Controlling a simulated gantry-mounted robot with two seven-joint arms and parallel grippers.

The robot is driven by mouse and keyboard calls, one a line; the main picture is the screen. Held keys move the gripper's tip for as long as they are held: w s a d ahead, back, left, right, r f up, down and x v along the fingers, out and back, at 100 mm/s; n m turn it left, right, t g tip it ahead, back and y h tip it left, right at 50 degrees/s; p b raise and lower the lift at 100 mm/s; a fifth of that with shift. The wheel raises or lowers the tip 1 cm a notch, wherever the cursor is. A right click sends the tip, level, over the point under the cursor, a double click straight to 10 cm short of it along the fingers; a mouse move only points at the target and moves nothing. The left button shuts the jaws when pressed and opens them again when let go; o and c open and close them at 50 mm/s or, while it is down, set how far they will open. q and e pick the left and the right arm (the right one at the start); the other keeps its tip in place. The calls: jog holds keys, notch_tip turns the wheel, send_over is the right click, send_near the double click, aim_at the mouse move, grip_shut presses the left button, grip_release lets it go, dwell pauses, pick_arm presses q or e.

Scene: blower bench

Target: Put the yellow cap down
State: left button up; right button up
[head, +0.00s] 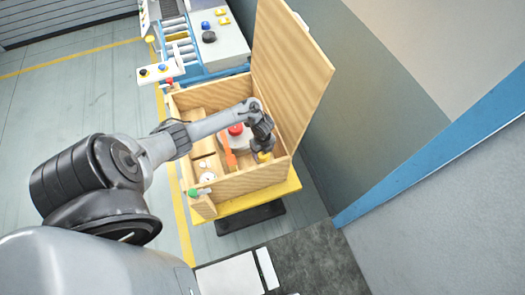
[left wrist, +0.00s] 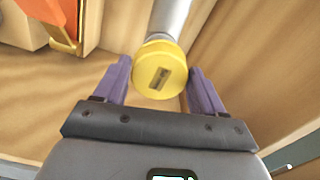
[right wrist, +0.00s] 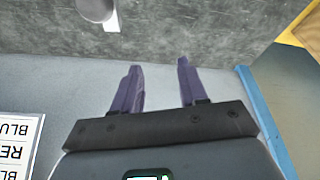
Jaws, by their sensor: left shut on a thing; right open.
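The yellow cap (left wrist: 160,72) shows in the left wrist view between the purple fingers of my left gripper (left wrist: 159,80). It is round, with a dark slot in its face, and a grey cylinder (left wrist: 172,18) extends behind it. In the head view the yellow cap (head: 264,157) shows small under my left gripper (head: 262,152), inside the open wooden box (head: 238,182) near its right wall. My left gripper is shut on the cap. My right gripper (right wrist: 160,70) is open and empty in the right wrist view, away from the box.
The box's raised lid (head: 291,65) stands along its right side. Inside are a red knob (head: 236,129) and an orange part (head: 229,155) left of my gripper. A roller conveyor (head: 178,40) stands behind the box. A white sign (right wrist: 18,140) shows in the right wrist view.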

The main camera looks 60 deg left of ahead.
pick_arm(q)
jog(key=shift+f, duration=0.1)
jog(key=shift+f+b, duration=0.4)
jog(key=shift+f, duration=0.1)
jog(key=o, duration=1.1)
jog(key=shift+r, duration=0.15)
jog(key=shift+r+p, duration=0.3)
jog(key=shift+p, duration=0.05)
notch_tip(320, 180, up, 12)
jog(key=p, duration=0.4)
jog(key=shift+r+p, duration=0.2)
jog(key=shift+p, duration=0.1)
